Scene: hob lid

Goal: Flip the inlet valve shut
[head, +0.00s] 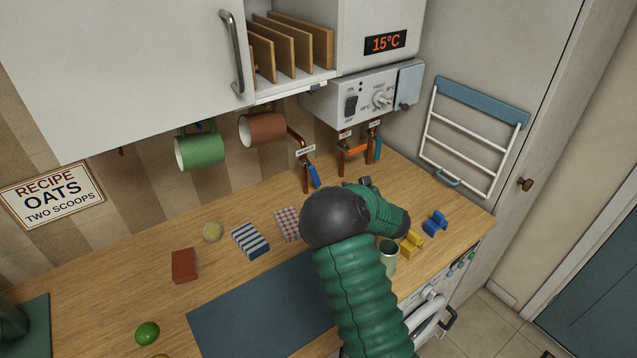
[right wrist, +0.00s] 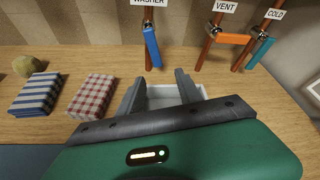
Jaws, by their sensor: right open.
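Three copper pipes with lever valves stand against the back wall. The pipe labelled WASHER has a blue lever (head: 314,176) hanging down along it; the blue lever also shows in the right wrist view (right wrist: 152,47). The VENT pipe has an orange lever (right wrist: 235,39) lying roughly level. The COLD pipe has a teal lever (right wrist: 261,52) slanting down. No label reads inlet. My right gripper (right wrist: 158,92) is open above the worktop, in front of the pipes and below the blue lever, touching no valve. Its fingers are mostly hidden by my arm in the head view. My left gripper is out of view.
Mugs hang under the cupboard near the pipes. A white rack (head: 460,150) is on the right wall.

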